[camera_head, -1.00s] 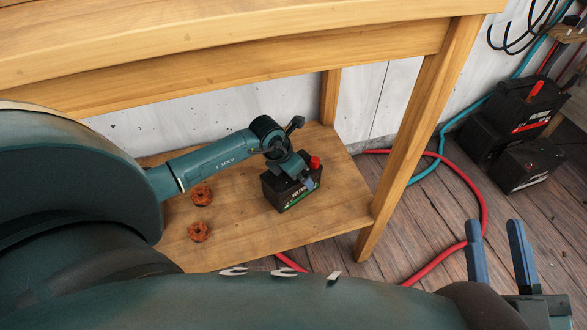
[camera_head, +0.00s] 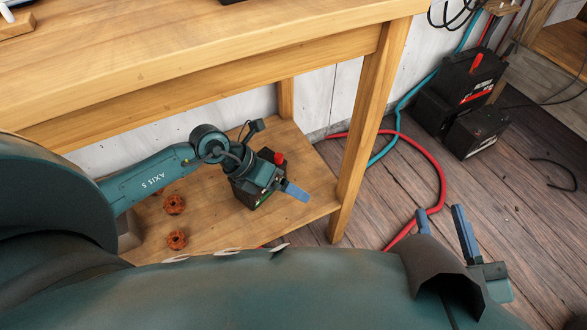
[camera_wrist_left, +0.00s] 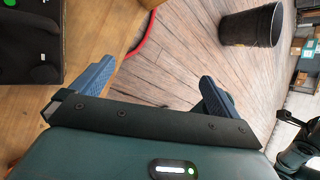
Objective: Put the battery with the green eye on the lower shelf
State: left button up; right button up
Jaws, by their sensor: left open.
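A black battery (camera_head: 265,201) with a red terminal cap and a green-edged label stands upright on the lower shelf (camera_head: 308,205) of the wooden bench. My left wrist and hand cover part of it. In the left wrist view the black battery (camera_wrist_left: 25,35) sits at the upper left and shows a round green eye. My left gripper (camera_head: 296,192) is open beside the battery, on its right; one finger is hidden in the head view. Both fingers show apart and empty in the left wrist view (camera_wrist_left: 158,85). My right gripper (camera_head: 443,216) is open and empty, away from the bench.
Two rusty-orange round parts (camera_head: 174,205) lie on the shelf left of the battery. The bench leg (camera_head: 366,120) stands to its right. Red (camera_head: 440,185) and teal hoses cross the floor. Several other black batteries (camera_head: 478,133) stand at right. A black bucket (camera_wrist_left: 250,25) shows in the wrist view.

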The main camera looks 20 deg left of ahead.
pick_arm(q)
jog(key=s+d+r+n+t+h, duration=0.3)
jog(key=s+d+r+n+h, duration=0.45)
jog(key=d+r+h, duration=0.4)
notch_tip(320, 180, up, 6)
jog(key=a+n+t+y, duration=0.2)
jog(key=n+t+y, duration=0.8)
jog(key=n, duration=1.4)
jog(key=shift+s+a+n+t, duration=0.35)
jog(key=shift+t, duration=0.35)
